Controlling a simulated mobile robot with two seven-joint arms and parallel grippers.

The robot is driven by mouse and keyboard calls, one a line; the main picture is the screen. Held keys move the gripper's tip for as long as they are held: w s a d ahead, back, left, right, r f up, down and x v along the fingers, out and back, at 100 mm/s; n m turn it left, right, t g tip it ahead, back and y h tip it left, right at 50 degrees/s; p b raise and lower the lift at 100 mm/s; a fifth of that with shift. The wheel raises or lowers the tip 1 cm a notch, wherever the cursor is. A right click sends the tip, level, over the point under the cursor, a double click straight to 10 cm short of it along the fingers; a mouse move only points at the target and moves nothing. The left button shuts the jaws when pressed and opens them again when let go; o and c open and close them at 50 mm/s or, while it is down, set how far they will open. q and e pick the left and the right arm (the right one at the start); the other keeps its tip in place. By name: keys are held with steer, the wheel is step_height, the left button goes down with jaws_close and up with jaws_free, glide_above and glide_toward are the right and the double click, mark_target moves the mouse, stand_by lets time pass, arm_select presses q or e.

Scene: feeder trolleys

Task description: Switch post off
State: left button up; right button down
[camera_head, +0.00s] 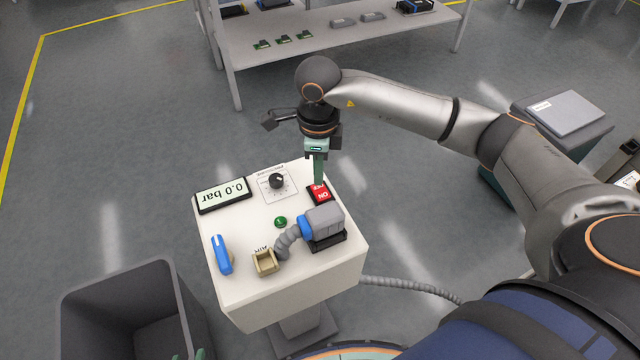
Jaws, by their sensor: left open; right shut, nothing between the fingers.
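The post (240,293) is a white box on a grey pedestal. Its red rocker switch (321,194) sits at the top's far right edge, with white lettering that includes ON. My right gripper (319,184) is shut and empty, pointing down with its green fingertips at the switch's far end. I cannot tell whether they touch it. The display (222,195) reads 0.0 bar, upside down from here. My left gripper (200,354) shows only as small green tips at the bottom edge; most of it is out of view.
The post top also carries a black knob (277,181), a green button (280,222), a blue lever (222,255), a beige socket (264,262) and a grey connector (323,222) with a hose. A dark bin (75,318) stands left. A shelf (330,53) stands behind.

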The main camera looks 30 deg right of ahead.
mark_target(318, 188)
steer(key=shift+r+p, duration=1.3)
steer(key=shift+r, duration=1.05)
